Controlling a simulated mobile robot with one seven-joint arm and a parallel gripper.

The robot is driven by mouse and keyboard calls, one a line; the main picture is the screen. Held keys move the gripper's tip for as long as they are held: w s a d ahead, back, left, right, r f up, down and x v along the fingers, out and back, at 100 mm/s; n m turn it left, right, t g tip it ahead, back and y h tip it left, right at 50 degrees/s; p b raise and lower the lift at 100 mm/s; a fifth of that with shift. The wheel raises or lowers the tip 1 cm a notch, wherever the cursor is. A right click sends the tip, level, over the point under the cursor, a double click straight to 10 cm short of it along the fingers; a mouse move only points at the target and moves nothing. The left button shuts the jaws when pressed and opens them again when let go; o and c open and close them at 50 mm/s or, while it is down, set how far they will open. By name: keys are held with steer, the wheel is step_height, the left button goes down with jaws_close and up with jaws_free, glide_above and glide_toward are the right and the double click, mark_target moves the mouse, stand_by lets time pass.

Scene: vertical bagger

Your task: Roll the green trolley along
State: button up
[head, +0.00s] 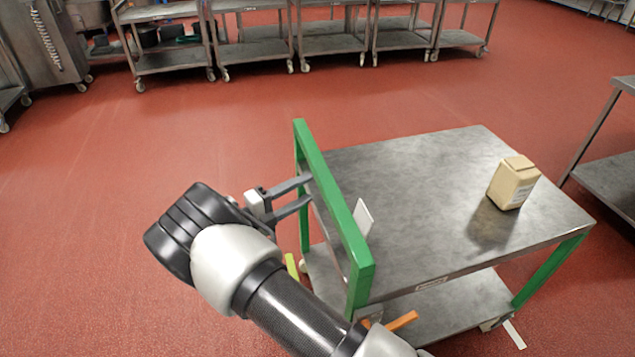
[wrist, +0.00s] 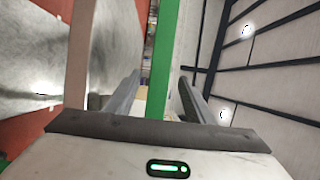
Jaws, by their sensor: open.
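The green trolley (head: 430,200) stands in front of me, with a grey metal top, a lower shelf and green legs. Its green push handle (head: 335,200) rises along the left end. My gripper (head: 306,190) is open at the handle's left side, with its fingers pointing at the bar. In the wrist view the green bar (wrist: 163,60) runs upright between the two open fingers (wrist: 158,95). I cannot tell whether either finger touches it. A beige box-like container (head: 513,183) stands on the trolley top at the right.
Several grey metal trolleys (head: 330,42) stand in a row along the back. Another metal table (head: 612,180) is close at the right edge, near the trolley. The red floor (head: 200,130) is open to the left and behind the trolley.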

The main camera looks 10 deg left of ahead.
steer(key=v, duration=0.9)
steer(key=shift+s+a, duration=0.2)
